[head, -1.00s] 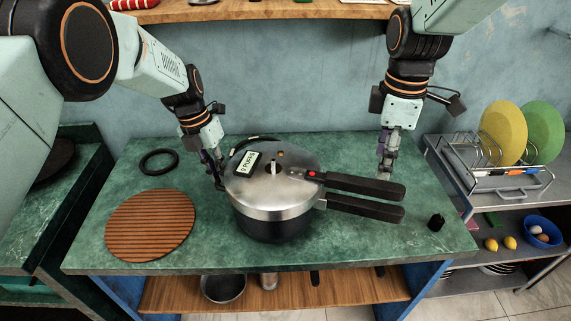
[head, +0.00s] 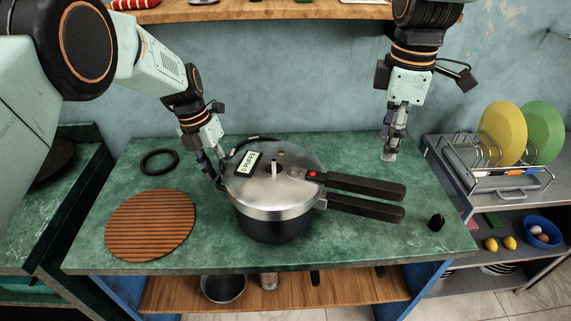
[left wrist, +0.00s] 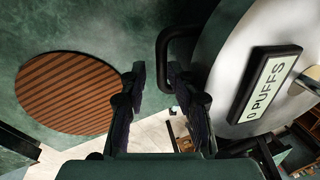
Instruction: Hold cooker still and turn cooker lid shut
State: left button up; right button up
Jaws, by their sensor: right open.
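The lid's black long handle (head: 365,186) points right, directly above and nearly in line with the pot's lower handle (head: 365,208). My left gripper (head: 216,178) is at the cooker's left side. In the left wrist view its fingers (left wrist: 160,95) stand apart, with the black loop handle (left wrist: 165,62) at the gap near the right finger; contact is unclear. My right gripper (head: 390,152) is open and empty, behind and above the long handles, apart from them.
A round brown slatted mat (head: 150,225) and a black ring (head: 159,161) lie left on the green counter (head: 340,245). A dish rack with plates (head: 503,130) is at the right.

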pick_arm(q)
jog(key=shift+s+d+f, duration=0.15)
dwell(0.3)
notch_tip(320, 180, up, 12)
jog(key=w+a, duration=0.1)
jog(key=a, duration=0.1)
jog(key=shift+a, duration=0.15)
